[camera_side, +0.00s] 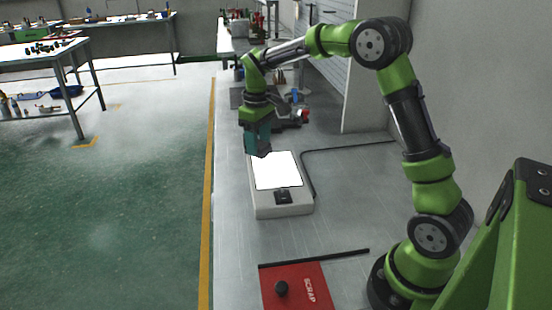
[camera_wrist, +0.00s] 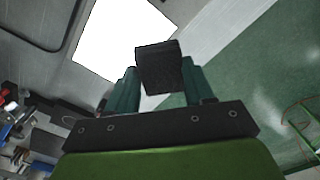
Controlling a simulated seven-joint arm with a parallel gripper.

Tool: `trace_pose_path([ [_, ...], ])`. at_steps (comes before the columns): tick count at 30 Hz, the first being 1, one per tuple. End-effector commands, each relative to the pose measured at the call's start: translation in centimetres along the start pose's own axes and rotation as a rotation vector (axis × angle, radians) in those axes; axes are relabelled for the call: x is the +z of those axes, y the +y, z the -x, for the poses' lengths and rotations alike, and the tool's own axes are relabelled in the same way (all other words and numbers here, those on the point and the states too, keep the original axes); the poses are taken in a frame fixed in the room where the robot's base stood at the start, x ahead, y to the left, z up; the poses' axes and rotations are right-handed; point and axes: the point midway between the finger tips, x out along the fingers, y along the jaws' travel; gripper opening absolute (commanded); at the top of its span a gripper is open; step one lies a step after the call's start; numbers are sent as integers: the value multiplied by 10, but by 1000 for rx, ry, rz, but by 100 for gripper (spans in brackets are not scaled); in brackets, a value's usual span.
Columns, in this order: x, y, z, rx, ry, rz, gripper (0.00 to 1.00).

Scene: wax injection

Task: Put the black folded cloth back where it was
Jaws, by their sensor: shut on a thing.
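The black folded cloth (camera_wrist: 158,66) shows in the wrist view as a dark, thick block between my fingers. My gripper (camera_wrist: 160,85) is shut on it, with a teal finger on each side. In the side view my gripper (camera_side: 259,152) points down over the far left part of the lit white panel, and it looks to be above it, not touching. The cloth is too dark and small to make out clearly there.
The lit panel (camera_side: 277,170) sits in a pale box on the grey bench (camera_side: 232,240); it also shows in the wrist view (camera_wrist: 110,40). Small tools (camera_side: 300,112) lie beyond.

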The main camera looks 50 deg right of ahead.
Motion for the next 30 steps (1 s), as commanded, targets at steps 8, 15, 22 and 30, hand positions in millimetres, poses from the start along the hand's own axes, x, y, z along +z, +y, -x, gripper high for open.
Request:
trace_pose_path([
  [8,72,-90,-18,2,0,355,24],
  [15,128,-127,-47,2,-1,606,24],
  [22,141,-131,-73,-1,-4,706,24],
  [30,140,-131,-108,-1,-2,709,24],
])
